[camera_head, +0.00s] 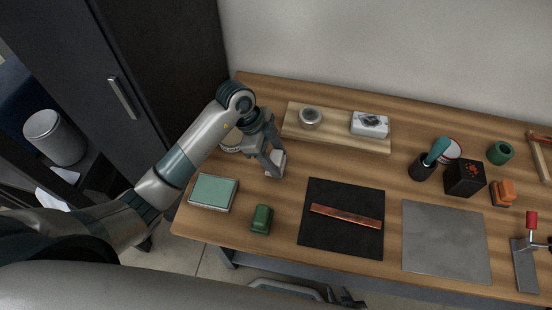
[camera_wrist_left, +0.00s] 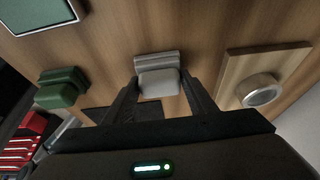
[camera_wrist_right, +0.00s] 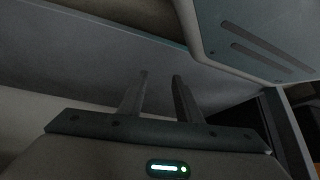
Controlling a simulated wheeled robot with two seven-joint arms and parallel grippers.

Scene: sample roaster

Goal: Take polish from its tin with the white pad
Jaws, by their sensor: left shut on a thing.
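My left gripper (camera_head: 272,166) is shut on the white pad (camera_head: 279,161), a small pale block with a grip. The pad (camera_wrist_left: 158,82) also shows between both fingers in the left wrist view. It is over the table's left part, in front of the wooden board; I cannot tell if it touches the tabletop. A round metal tin (camera_head: 310,117), which looks like the polish tin, stands on the board, up and to the right of the gripper. The tin (camera_wrist_left: 262,92) also shows in the left wrist view. My right gripper (camera_wrist_right: 161,76) is open and empty, below the table's front.
The wooden board (camera_head: 291,126) also holds a white box (camera_head: 369,125). A green block (camera_head: 262,219) and a tray with a green surface (camera_head: 213,193) lie nearer. A copper strip (camera_head: 346,217) lies on a black mat (camera_head: 318,190). A round dish (camera_head: 230,142) is partly hidden by my arm.

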